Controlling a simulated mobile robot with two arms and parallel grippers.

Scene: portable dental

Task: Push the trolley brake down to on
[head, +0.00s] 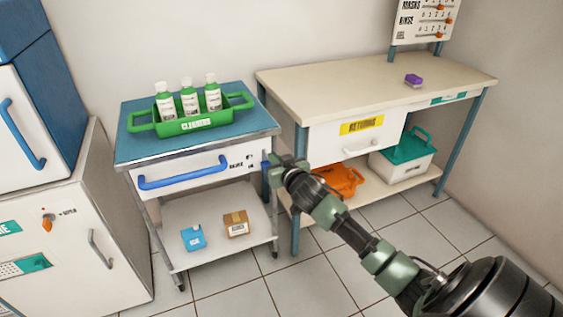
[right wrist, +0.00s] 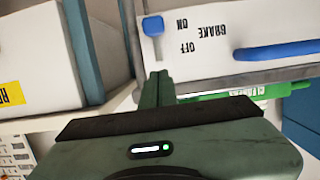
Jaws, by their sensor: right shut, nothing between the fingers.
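The trolley (head: 190,172) stands left of the workbench, with a white front panel and a blue handle (head: 183,175). The brake lever (right wrist: 153,50) is blue and sits at the panel's end beside the BRAKE, ON and OFF lettering, upside down in the right wrist view. My right gripper (head: 275,168) is shut and empty at the trolley's right front corner, partly hiding the lever in the head view. My left gripper is out of view.
A green carrier (head: 200,125) with white bottles stands on the trolley's top. Two small boxes lie on its lower shelf. The workbench (head: 375,85) with a drawer (head: 350,146) is close on the right. A white cabinet (head: 60,225) stands left.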

